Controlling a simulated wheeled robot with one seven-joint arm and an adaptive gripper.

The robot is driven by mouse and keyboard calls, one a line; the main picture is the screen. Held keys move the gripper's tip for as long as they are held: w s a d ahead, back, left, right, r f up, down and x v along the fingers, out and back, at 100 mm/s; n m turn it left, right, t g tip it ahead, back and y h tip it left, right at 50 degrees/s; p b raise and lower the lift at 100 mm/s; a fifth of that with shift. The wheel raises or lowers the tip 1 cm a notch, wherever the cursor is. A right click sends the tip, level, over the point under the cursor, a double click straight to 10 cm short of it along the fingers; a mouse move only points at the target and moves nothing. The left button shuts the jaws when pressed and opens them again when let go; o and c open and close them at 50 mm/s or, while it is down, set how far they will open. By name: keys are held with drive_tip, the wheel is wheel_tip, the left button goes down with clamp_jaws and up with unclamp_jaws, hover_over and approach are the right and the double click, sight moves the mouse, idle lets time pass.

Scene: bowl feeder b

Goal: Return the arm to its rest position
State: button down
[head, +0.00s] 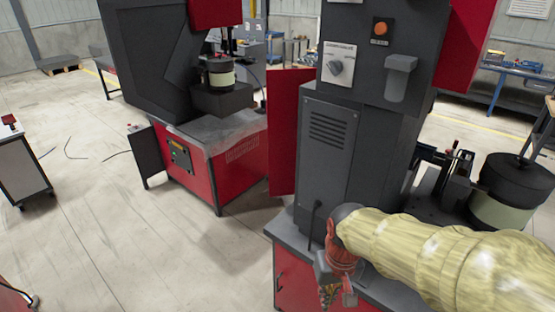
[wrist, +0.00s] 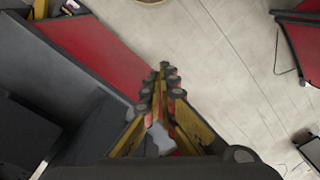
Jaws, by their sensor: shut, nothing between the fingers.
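My arm, in a yellowish sleeve, reaches in from the lower right of the head view. My gripper (head: 328,297) hangs at its end, low in the head view, beside the front corner of the near machine's grey top. In the wrist view my gripper (wrist: 165,75) points up the picture with its fingers together and nothing between them.
The near dark machine cabinet (head: 325,155) stands right by my arm, on a red base (head: 295,285). A bowl feeder (head: 510,185) sits at the right. A second red machine (head: 240,165) stands farther back. Pale floor (head: 105,210) is open at the left.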

drive_tip(key=s+d+r+m+t+b, duration=0.1)
drive_tip(key=s+d+r+t+b, duration=0.4)
drive_tip(key=s, duration=0.4)
drive_tip(key=shift+d+r+b, duration=0.35)
drive_tip(key=shift+d+b, duration=0.15)
drive_tip(key=shift+d, duration=0.55)
